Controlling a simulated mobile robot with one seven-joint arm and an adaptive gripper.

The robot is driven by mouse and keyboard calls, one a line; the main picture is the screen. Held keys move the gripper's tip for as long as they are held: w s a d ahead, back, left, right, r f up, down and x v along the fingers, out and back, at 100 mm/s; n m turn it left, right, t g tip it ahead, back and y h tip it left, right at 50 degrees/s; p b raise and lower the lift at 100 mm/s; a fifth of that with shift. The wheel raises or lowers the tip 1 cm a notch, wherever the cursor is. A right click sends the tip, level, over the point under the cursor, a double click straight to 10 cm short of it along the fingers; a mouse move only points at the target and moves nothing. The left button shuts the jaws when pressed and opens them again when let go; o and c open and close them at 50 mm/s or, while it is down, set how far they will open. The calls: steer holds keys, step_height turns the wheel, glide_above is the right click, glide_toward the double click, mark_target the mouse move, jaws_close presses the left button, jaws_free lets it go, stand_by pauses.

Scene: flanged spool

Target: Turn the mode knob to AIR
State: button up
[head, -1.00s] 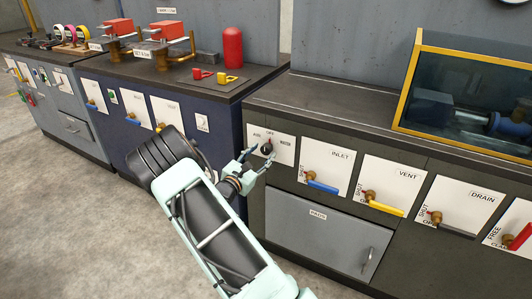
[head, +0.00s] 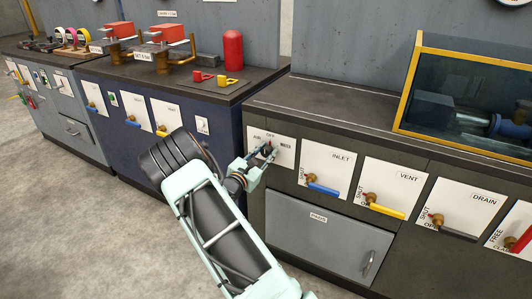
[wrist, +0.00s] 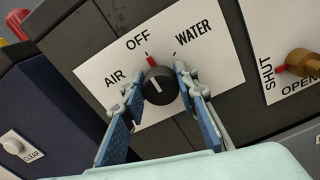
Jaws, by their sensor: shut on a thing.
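The mode knob (wrist: 159,86) is a round black knob on a white plate (wrist: 95,72) with AIR at left, OFF at top and WATER at right. A red mark at its upper edge points toward OFF, and a pale line shows on its face. My gripper (wrist: 159,82) is shut on the knob, with one blue-grey finger on each side. In the head view my gripper (head: 262,156) reaches the plate on the dark cabinet and partly hides the knob.
The INLET valve (head: 322,188) with a blue handle is just right of the plate. VENT (head: 385,208) and DRAIN (head: 450,230) valves follow. A grey drawer (head: 318,240) is below. A blue cabinet with a CLEAR button (wrist: 14,143) stands to the left.

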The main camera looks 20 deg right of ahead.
steer(key=n+p, duration=0.2)
steer(key=n, duration=0.1)
steer(key=shift+a+r, duration=0.1)
steer(key=shift+r, duration=0.05)
steer(key=n+p, duration=0.2)
steer(key=shift+n, duration=0.3)
steer(key=n+p, duration=0.2)
steer(key=n, duration=0.1)
steer(key=shift+w, duration=0.1)
steer(key=shift+f+n+p, duration=0.2)
steer(key=shift+n+p, duration=0.35)
steer(key=shift+n, duration=1.05)
steer(key=o, duration=1.2)
steer(key=shift+c, duration=0.2)
